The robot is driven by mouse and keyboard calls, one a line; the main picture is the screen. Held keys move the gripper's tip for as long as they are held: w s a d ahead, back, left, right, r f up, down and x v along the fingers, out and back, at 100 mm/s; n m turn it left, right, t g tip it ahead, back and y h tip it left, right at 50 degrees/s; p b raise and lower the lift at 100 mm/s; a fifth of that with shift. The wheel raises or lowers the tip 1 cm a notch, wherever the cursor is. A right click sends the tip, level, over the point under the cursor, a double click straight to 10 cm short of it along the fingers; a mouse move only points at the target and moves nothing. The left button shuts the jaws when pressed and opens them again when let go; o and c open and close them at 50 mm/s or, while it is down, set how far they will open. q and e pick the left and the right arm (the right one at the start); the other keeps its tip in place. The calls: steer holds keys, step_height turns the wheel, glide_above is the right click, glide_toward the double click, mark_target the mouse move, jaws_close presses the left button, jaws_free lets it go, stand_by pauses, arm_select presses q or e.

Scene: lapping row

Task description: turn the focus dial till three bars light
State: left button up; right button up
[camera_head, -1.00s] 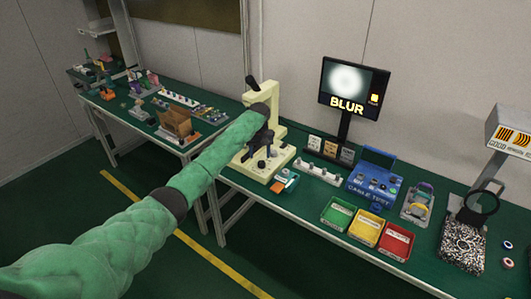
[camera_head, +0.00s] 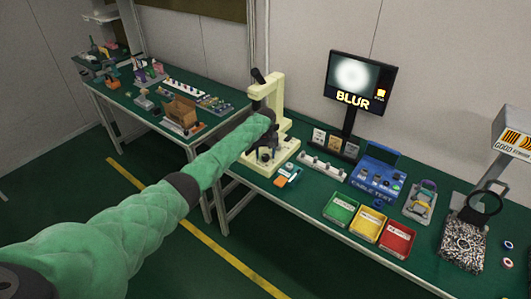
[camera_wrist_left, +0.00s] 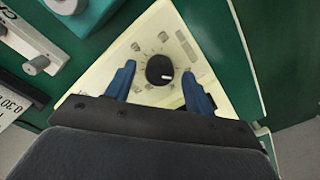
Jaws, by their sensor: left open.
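The focus dial (camera_wrist_left: 159,69) is a round black knob with a white mark, on the cream base of the microscope (camera_wrist_left: 205,30) in the left wrist view. My left gripper (camera_wrist_left: 159,75) is open, with one blue finger on each side of the dial and a gap between finger and knob. Whether the fingers are level with the knob or above it I cannot tell. In the head view my left arm hides part of the cream microscope (camera_head: 274,95). The monitor (camera_head: 358,82) shows a blurred white spot, the word BLUR and a small yellow indicator; its bars are too small to count.
Right of the microscope are a white strip with knobs (camera_head: 322,167), a blue cable tester (camera_head: 377,178) and green (camera_head: 341,208), yellow (camera_head: 367,223) and red (camera_head: 397,239) bins. A magnifier (camera_head: 484,203) stands farther right. A second bench (camera_head: 135,100) is at the left.

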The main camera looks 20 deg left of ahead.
arm_select(q)
steer(key=shift+f, duration=0.1)
steer(key=c, duration=1)
